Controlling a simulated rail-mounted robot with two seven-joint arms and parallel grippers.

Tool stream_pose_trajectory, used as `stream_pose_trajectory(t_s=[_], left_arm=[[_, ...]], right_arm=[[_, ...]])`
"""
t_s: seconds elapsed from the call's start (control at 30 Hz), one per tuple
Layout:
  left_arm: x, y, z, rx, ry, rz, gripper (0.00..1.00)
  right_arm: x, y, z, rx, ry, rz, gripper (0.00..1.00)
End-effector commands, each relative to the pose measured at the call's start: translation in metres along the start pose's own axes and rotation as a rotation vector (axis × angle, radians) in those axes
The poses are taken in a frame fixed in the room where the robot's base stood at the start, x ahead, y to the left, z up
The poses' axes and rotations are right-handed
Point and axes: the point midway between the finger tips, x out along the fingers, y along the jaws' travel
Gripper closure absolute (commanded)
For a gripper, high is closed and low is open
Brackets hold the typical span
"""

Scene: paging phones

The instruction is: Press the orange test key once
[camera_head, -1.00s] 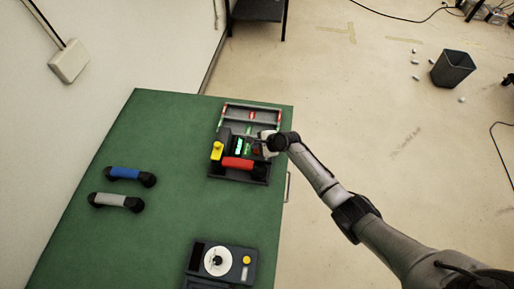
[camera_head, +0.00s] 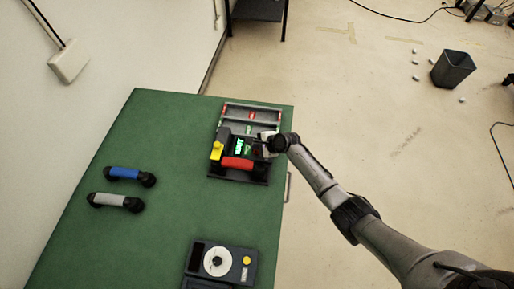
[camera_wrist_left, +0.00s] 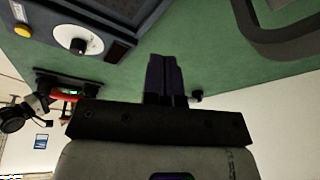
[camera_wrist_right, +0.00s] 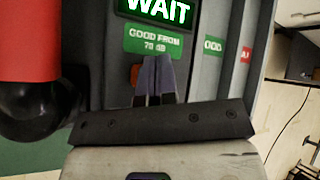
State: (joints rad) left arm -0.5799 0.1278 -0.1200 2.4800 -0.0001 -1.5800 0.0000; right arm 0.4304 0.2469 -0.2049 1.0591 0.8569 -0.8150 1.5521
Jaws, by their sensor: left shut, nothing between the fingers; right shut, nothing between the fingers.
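The orange key (camera_wrist_right: 134,75) shows in the right wrist view as a small patch below a green "GOOD FROM 70 dB" label, partly hidden by my right fingers. My right gripper (camera_wrist_right: 156,62) is shut and empty, with its tips at the key's right edge; I cannot tell whether they touch or press it. A lit display (camera_wrist_right: 157,9) above reads WAIT. In the head view my right gripper (camera_head: 260,147) is over the dark tester (camera_head: 214,169) on the green table. My left gripper (camera_wrist_left: 163,58) is shut and empty in the left wrist view.
A red handset (camera_head: 237,162) and a yellow part (camera_head: 216,150) are at the tester. A blue handset (camera_head: 124,173) and a grey handset (camera_head: 110,200) lie left. A unit with a white dial (camera_head: 215,262) is in front. The middle of the table (camera_head: 180,215) is clear.

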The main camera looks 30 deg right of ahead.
Motion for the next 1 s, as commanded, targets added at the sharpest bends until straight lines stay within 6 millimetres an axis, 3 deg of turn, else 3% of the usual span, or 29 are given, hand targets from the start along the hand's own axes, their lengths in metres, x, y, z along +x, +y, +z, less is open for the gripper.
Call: stream_pose_trajectory(t_s=[0.67, 1.0], left_arm=[[-0.021, 0.003, -0.007, -0.012, 0.002, 0.010, 1.00], [-0.021, 0.000, -0.007, -0.002, 0.000, 0.002, 1.00]], right_arm=[[-0.013, -0.008, 0.009, 0.000, 0.001, 0.002, 1.00], [-0.012, -0.008, 0.008, 0.000, 0.001, 0.001, 1.00]])
